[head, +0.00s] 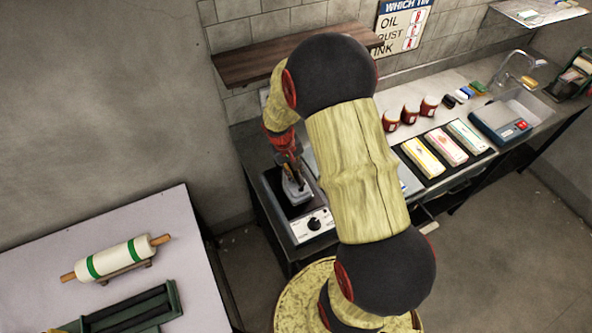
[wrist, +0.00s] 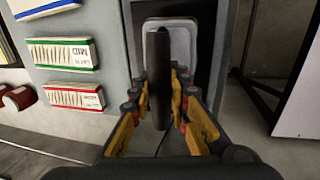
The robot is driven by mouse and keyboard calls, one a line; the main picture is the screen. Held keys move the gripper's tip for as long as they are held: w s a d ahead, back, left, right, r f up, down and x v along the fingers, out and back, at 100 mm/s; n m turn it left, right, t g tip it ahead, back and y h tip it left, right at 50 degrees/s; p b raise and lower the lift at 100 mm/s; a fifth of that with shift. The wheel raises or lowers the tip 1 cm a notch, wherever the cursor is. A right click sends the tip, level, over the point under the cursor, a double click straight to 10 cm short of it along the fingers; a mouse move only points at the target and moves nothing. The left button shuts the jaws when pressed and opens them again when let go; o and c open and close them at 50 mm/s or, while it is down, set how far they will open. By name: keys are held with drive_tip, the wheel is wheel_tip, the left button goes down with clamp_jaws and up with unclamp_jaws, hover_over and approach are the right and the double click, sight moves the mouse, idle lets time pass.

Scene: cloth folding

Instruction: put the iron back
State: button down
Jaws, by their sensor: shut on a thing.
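The iron has a light grey body (head: 296,190) and a black handle (wrist: 161,50). In the wrist view its grey plate (wrist: 178,36) lies below the handle, over a dark recess. In the head view it is at the dark bed of a station (head: 273,182) with a white control panel and black knob (head: 314,224). My gripper (head: 292,170) is shut on the handle from above, with a finger on each side in the wrist view (wrist: 158,78). I cannot tell whether the iron rests on the bed or hangs just above it.
Labelled blocks, green (wrist: 62,52) and red (wrist: 75,95), lie on a grey board beside the station. Farther along the counter are red cups (head: 410,113), blocks on black trays (head: 424,157) and a blue scale (head: 499,120). A wooden shelf (head: 245,62) overhangs the back.

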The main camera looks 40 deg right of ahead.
sight(289, 184)
drive_tip(key=shift+f, duration=0.9)
drive_tip(key=shift+f, duration=0.1)
drive_tip(key=c, duration=2.2)
unclamp_jaws()
drive_tip(key=shift+f, duration=0.15)
drive_tip(key=o, duration=0.5)
drive_tip(key=shift+r, duration=0.2)
drive_tip(key=s+a+r+t, duration=0.1)
drive_tip(key=a+r, duration=0.3)
drive_tip(key=r, duration=0.5)
drive_tip(key=s+a+r+n+t, duration=0.1)
drive_tip(key=a+r, duration=0.3)
drive_tip(key=r, duration=0.4)
drive_tip(key=s+a+r+t, duration=0.1)
drive_tip(key=a+r, duration=0.3)
drive_tip(key=r, duration=0.5)
drive_tip(key=s+a+r+t, duration=0.1)
drive_tip(key=s+a+r, duration=0.1)
drive_tip(key=s+a, duration=0.1)
drive_tip(key=s+a+r+n+t+y, duration=0.1)
drive_tip(key=s+a+r, duration=0.2)
drive_tip(key=s, duration=0.2)
drive_tip(key=s+a+r+n+t+y, duration=0.1)
drive_tip(key=s+a+r, duration=0.1)
drive_tip(key=s+a, duration=0.1)
drive_tip(key=shift+s+a+r, duration=0.2)
drive_tip(key=shift+s, duration=0.25)
drive_tip(key=shift+s+a+r, duration=0.2)
drive_tip(key=shift+s, duration=0.2)
